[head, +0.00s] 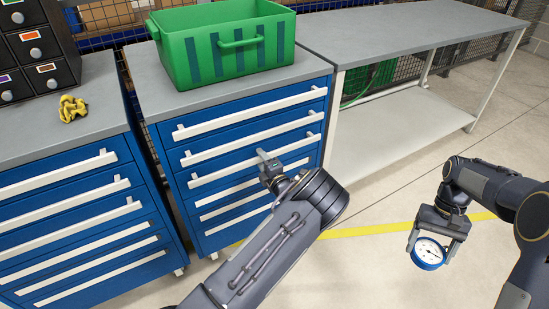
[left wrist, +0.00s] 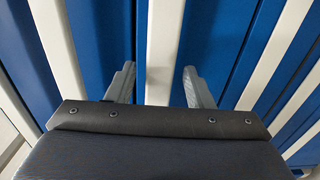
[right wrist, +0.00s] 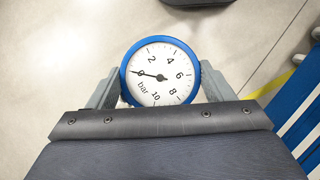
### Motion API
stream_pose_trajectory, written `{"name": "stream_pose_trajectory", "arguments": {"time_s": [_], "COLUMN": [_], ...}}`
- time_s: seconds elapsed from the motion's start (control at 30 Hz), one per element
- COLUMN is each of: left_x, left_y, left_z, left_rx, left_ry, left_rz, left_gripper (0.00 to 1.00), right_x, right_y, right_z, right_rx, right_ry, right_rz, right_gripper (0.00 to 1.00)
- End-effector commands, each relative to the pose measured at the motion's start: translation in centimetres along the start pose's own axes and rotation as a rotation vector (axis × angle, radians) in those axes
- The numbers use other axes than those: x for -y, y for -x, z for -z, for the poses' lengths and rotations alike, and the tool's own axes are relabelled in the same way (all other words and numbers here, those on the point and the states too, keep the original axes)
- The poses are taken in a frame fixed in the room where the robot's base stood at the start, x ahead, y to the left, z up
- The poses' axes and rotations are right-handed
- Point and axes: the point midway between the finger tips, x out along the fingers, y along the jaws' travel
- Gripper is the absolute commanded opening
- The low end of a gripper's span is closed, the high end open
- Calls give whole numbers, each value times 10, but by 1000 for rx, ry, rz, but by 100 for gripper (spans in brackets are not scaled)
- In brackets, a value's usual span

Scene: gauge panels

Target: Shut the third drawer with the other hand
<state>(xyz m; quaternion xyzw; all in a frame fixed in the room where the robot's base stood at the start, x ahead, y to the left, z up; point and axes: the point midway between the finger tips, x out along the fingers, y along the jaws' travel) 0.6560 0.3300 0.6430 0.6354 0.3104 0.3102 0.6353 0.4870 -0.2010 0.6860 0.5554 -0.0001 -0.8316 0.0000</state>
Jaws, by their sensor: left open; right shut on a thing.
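The blue drawer cabinet (head: 163,113) stands in the middle of the head view, with several white bar handles. Its third drawer from the top has a handle (head: 228,171); I cannot tell whether that drawer stands out a little. My left gripper (head: 266,166) is open at about that handle. In the left wrist view a white handle (left wrist: 163,45) runs between the open fingers, apparently touching neither. My right gripper (head: 439,231) is shut on a round blue-rimmed pressure gauge (head: 428,254). In the right wrist view the gauge (right wrist: 160,72) faces the camera, its needle near 0.
A green crate (head: 190,62) stands on the cabinet. A second blue cabinet (head: 60,195) on the left carries dark bins (head: 38,45) and a crumpled yellow thing (head: 71,109). A grey bench (head: 400,35) stands at the right. The floor beneath the gauge looks clear.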

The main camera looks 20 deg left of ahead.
Motion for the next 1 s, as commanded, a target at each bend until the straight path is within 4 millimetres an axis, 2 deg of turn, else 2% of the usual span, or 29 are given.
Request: {"name": "stream_pose_trajectory", "arguments": {"time_s": [0.3, 0.5, 0.67, 1.0], "left_x": [-1, -1, 0, 0], "left_y": [68, 95, 102, 102], "left_z": [-1, 0, 0, 0], "left_rx": [4, 2, 0, 0], "left_ry": [-2, 0, 0, 0], "left_rz": [1, 0, -1, 0], "left_gripper": [47, 47, 47, 47], "right_x": [0, 0, 0, 0], "right_y": [8, 10, 10, 10], "right_z": [-3, -4, -4, -4], "right_rx": [-1, 0, 0, 0], "right_ry": [0, 0, 0, 0], "right_rz": [0, 0, 0, 0], "right_gripper": [44, 44, 44, 44]}}
